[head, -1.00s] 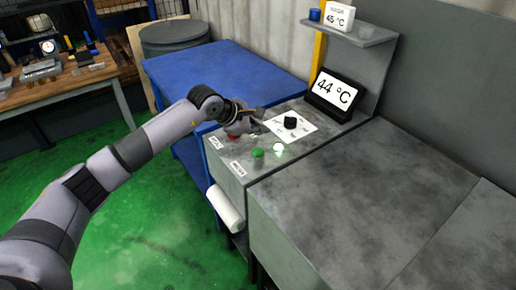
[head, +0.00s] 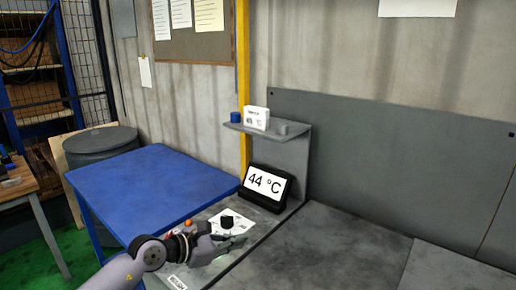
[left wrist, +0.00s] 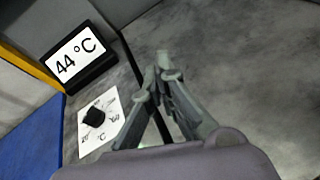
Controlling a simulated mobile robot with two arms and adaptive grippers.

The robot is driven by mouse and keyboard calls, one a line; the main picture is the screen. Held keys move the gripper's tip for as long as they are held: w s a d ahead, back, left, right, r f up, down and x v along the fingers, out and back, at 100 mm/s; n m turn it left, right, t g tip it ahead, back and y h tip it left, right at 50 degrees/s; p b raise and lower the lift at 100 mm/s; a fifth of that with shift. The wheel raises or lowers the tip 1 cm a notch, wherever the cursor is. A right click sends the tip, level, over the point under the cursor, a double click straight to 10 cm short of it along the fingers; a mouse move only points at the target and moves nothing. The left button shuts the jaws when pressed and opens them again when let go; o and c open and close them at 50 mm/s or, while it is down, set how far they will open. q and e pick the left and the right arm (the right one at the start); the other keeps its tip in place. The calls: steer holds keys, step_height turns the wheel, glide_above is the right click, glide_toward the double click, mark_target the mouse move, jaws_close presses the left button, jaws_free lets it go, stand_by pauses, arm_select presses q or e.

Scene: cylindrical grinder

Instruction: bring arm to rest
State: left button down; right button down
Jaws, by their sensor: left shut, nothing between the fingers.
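My left arm comes in from the bottom left of the head view. Its gripper (head: 226,245) is over the front of the control panel, just below the black dial (head: 226,222) on its white scale plate. In the left wrist view the gripper's fingers (left wrist: 165,72) come together at the tips with nothing between them. The dial (left wrist: 94,117) is left of the fingers there, apart from them. The display (head: 266,184) behind the dial reads 44 °C, also in the left wrist view (left wrist: 77,56). My right gripper is in neither view.
A blue table (head: 150,190) stands left of the panel. A grey worktop (head: 345,250) lies clear on the right. A small shelf (head: 268,130) above the display holds a white box (head: 256,118) and a blue cylinder (head: 235,117). A grey drum (head: 100,142) stands at the back left.

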arm_select(q)
steer(key=s+d+r+n+t+h, duration=0.4)
steer(key=s+r+n+t, duration=0.1)
steer(key=r+n, duration=0.25)
steer(key=a+n+t+y, duration=0.7)
steer(key=n, duration=0.8)
steer(key=s+a+f+n+g+y, duration=0.6)
steer(key=a+f+n+y, duration=0.5)
steer(key=n, duration=0.5)
steer(key=s+f+n+g+h, duration=0.1)
steer(key=s+f+n+g, duration=0.25)
steer(key=s+f, duration=0.4)
steer(key=s+f+n+g+h, duration=0.15)
steer(key=s+f+g, duration=0.25)
steer(key=s, duration=0.6)
steer(key=s+f+n+g+h, duration=0.1)
steer(key=s+f+n+g, duration=0.35)
steer(key=s, duration=0.45)
step_height(320, 180, down, 29)
steer(key=s+m, duration=0.1)
steer(key=s, duration=0.1)
steer(key=s+a+f+g, duration=0.1)
steer(key=s+a+f, duration=0.1)
steer(key=s+f, duration=1.2)
steer(key=shift+s+a+f+y, duration=0.15)
steer(key=shift+s+y, duration=0.2)
steer(key=shift+s, duration=0.65)
